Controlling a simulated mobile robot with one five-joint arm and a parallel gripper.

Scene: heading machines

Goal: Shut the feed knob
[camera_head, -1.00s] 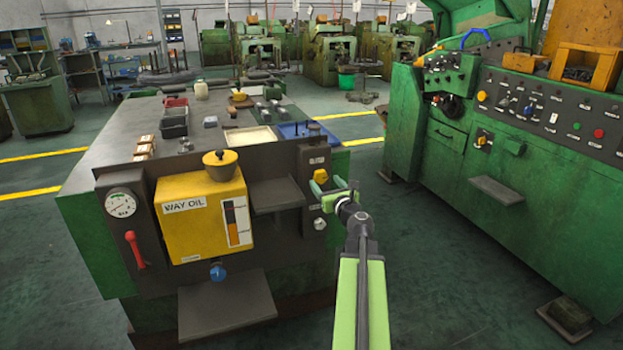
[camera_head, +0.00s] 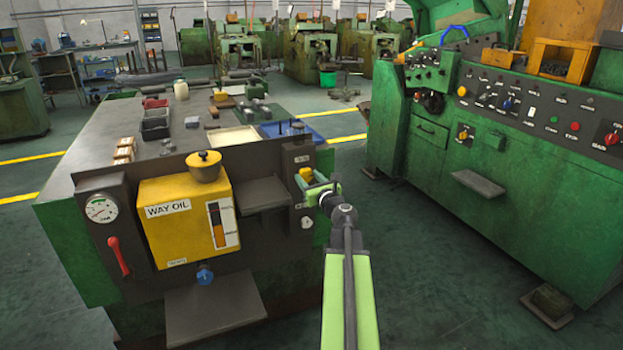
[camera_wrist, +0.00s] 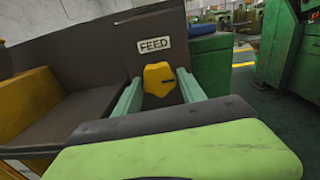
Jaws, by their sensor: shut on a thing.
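The yellow feed knob (camera_wrist: 159,79) sits on a dark panel below a label (camera_wrist: 149,45) reading FEED in the wrist view. A dark slot mark on it points to the right. My gripper (camera_wrist: 158,88) has one green finger on each side of the knob and is shut on it. In the head view my gripper (camera_head: 314,184) reaches the right end of the machine's front panel, and the yellow knob (camera_head: 306,174) shows partly behind it.
A small shelf (camera_head: 262,195) juts out left of the knob. The yellow WAY OIL tank (camera_head: 185,215), a gauge (camera_head: 101,208) and a red lever (camera_head: 119,256) are further left. A green machine (camera_head: 480,170) stands right, across a strip of open floor.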

